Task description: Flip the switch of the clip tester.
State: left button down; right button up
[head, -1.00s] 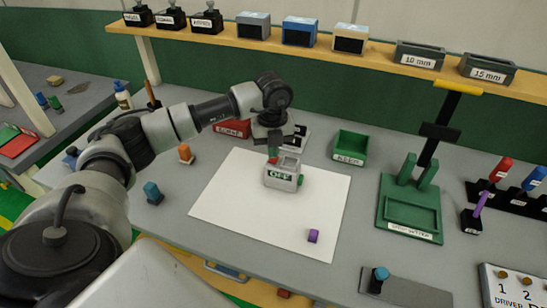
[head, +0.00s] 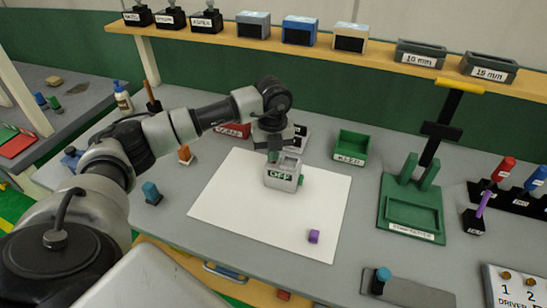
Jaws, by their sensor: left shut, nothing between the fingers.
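The clip tester (head: 283,174), a small grey box with an "OFF" label on its front, stands upright on a white sheet (head: 235,205). It has a recessed top and a green part (head: 300,180) on its right side. My left gripper (head: 273,157) points down at the tester's back left top edge. It is shut and holds nothing. Its fingertips are touching or very close to the tester; I cannot tell which. They hide part of the tester's top, and no switch lever is clearly visible. My right gripper is not in view.
A purple block (head: 314,236) lies on the sheet at the front right. A green bin (head: 351,147) and a red bin (head: 232,131) stand behind. A green press-like stand (head: 411,212) is to the right. A shelf (head: 380,66) runs along the back.

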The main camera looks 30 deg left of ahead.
pick_arm(q)
jog(key=shift+s+f+b, duration=0.1)
jog(key=shift+f+b, duration=0.2)
jog(key=shift+f, duration=0.2)
jog(key=shift+r, duration=0.15)
jog(key=shift+r+p, duration=0.85)
jog(key=shift+r, duration=0.05)
jog(key=shift+r+p, duration=1.65)
jog(key=shift+r, duration=0.9)
jog(key=shift+f, duration=0.1)
